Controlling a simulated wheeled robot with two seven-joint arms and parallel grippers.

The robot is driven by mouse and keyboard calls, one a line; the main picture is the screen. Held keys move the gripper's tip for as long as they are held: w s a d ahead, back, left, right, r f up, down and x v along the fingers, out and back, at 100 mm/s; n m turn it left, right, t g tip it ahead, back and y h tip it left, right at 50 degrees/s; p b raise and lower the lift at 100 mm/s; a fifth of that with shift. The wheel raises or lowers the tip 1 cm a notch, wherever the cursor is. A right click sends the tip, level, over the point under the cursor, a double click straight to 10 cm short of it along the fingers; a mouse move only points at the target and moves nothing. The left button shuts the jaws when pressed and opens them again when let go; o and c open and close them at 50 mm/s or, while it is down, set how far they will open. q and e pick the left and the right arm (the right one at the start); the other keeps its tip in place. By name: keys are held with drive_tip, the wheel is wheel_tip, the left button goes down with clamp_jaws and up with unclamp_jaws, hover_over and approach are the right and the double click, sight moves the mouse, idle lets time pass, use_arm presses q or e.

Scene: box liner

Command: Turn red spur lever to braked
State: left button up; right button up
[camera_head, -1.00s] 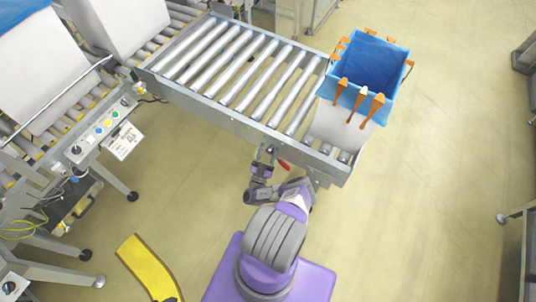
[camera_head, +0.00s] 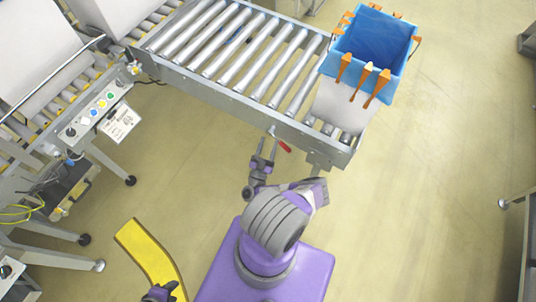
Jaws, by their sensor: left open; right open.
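The red spur lever (camera_head: 284,146) sits on the near side rail of the roller conveyor spur (camera_head: 225,97), close to its right end. Its red handle slants down to the right, away from the rail. My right gripper (camera_head: 266,146) is open and empty just left of the lever, with its fingers pointing toward the rail. It looks apart from the red handle.
A white box with a blue liner (camera_head: 376,42) and orange clips stands on the right end of the spur. A control panel (camera_head: 97,112) with coloured buttons and a hanging sign (camera_head: 119,123) are at the left. The floor to the right is mostly clear.

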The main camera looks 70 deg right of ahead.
drive_tip(key=a, duration=0.1)
drive_tip(key=b, duration=0.1)
drive_tip(key=s+a+b, duration=0.1)
drive_tip(key=shift+s+a+f, duration=0.1)
drive_tip(key=shift+a+f, duration=0.15)
drive_tip(key=shift+a, duration=0.05)
